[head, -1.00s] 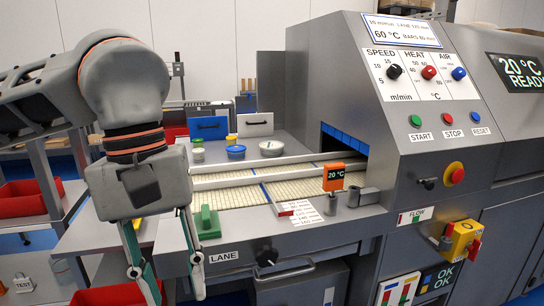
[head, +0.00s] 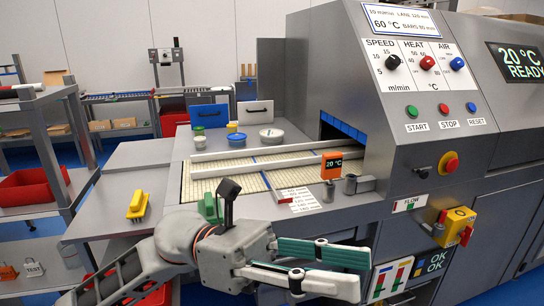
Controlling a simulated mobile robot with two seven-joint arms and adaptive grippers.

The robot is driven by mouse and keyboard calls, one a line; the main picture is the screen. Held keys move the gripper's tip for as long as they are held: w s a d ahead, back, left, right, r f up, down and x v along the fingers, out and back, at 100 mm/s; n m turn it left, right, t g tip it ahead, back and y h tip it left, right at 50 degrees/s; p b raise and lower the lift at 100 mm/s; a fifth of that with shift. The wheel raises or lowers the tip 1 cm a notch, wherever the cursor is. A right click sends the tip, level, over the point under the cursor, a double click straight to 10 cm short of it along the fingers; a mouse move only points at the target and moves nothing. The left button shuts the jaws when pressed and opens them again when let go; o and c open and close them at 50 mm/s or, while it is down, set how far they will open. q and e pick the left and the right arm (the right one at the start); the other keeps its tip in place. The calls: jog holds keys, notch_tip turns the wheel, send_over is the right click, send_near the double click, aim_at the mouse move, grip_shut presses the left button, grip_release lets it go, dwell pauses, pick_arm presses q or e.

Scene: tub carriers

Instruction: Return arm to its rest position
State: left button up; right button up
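My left arm (head: 185,240) reaches in low from the bottom left, with its grey links in front of the machine. My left gripper (head: 362,273) points right, in front of the machine's lower front panel. Its two fingers with green pads are apart, and I see nothing between them. It hides the lane knob area and part of the front below the conveyor. My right gripper is not in view.
The machine's conveyor bed (head: 225,182) lies behind the arm, with a green handled block (head: 210,208) at its front edge. A yellow handled block (head: 137,206) stands on the grey side table (head: 140,155). An orange display (head: 331,165) stands by the conveyor.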

pick_arm(q)
jog(key=w+a+f+n+t+h, duration=0.1)
jog(key=w+a+n+t+h, duration=0.15)
jog(key=w+n+t, duration=0.4)
jog(key=w+a+f+n+t+h, duration=0.15)
jog(key=w+n+t+h, duration=0.25)
jog(key=n+t, duration=0.55)
jog(key=w+a+f+n+t+y+p, duration=0.1)
jog(key=w+a+f+n+t+y, duration=0.4)
jog(key=f+n, duration=0.45)
jog(key=w+a+f+n+t+y+p, duration=0.1)
jog(key=w+a+f+n+t+y, duration=0.15)
jog(key=f+n+t+y, duration=0.65)
jog(key=s+a+f+n+g+y, duration=0.3)
jog(key=a+f+n, duration=0.2)
jog(key=f+n, duration=0.3)
jog(key=s+a+f+n+g+y, duration=0.25)
jog(key=a+f+n, duration=0.25)
jog(key=f, duration=0.5)
jog(key=s+a+f+n+g+y, duration=0.1)
jog(key=s+a+f+n+g, duration=0.1)
jog(key=s+f, duration=0.4)
jog(key=s+a+f+n+g+y, duration=0.2)
jog(key=s+a+f+n, duration=0.1)
jog(key=s+f, duration=0.4)
jog(key=shift+a+f+p, duration=0.25)
jog(key=shift+a+p, duration=0.2)
jog(key=shift+a, duration=0.05)
jog(key=shift+s, duration=0.1)
